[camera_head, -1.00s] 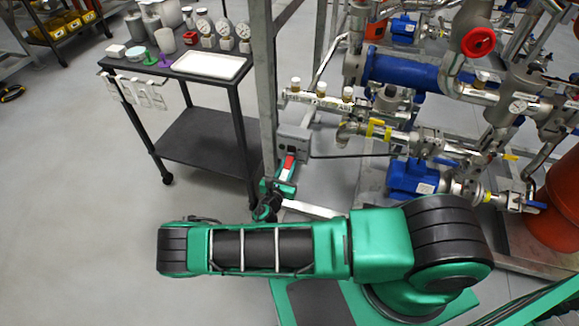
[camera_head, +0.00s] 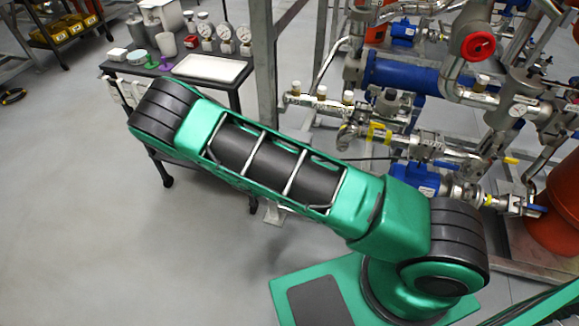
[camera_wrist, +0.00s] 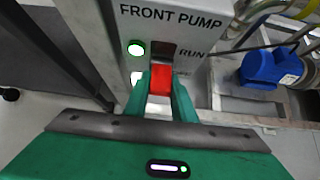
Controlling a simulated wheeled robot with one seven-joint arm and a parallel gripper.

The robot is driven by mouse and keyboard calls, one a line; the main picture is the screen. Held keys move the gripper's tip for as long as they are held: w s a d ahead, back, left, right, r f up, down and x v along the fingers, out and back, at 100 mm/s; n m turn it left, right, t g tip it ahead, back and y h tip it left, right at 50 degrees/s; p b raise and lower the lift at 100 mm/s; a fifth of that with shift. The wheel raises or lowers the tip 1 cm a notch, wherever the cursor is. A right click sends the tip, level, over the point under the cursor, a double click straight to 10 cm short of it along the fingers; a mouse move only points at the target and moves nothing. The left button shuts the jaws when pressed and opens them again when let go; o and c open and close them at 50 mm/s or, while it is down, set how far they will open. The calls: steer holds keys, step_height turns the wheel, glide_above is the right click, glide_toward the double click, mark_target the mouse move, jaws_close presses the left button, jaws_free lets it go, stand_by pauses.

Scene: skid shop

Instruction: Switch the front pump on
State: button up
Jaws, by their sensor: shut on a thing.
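The front pump's grey control box (camera_wrist: 190,15) fills the top of the wrist view, with FRONT PUMP and RUN lettered on it. A round green lamp (camera_wrist: 136,48) on its face looks lit. A red switch handle (camera_wrist: 161,78) stands in front of the box face, below a dark slot. My gripper (camera_wrist: 162,88) is shut on this handle, with one green finger on each side of it. The fingers hide the handle's sides and part of the face below the lamp. In the head view my arm hides the gripper, the handle and the box.
A blue pump (camera_head: 418,180) with pipes and valves stands on the skid to the right. A grey upright post (camera_head: 262,70) stands close by the box. A dark cart (camera_head: 235,90) with gauges and a white tray stands to the left. The floor at front left is clear.

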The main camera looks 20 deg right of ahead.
steer(key=shift+d+r+g+y, duration=0.1)
steer(key=shift+r+g+y, duration=0.05)
steer(key=shift+g+y, duration=0.2)
stand_by(0.4)
steer(key=o, duration=1.1)
steer(key=shift+c, duration=0.2)
steer(key=v, duration=1)
steer(key=shift+a+r, duration=0.25)
steer(key=shift+s, duration=0.15)
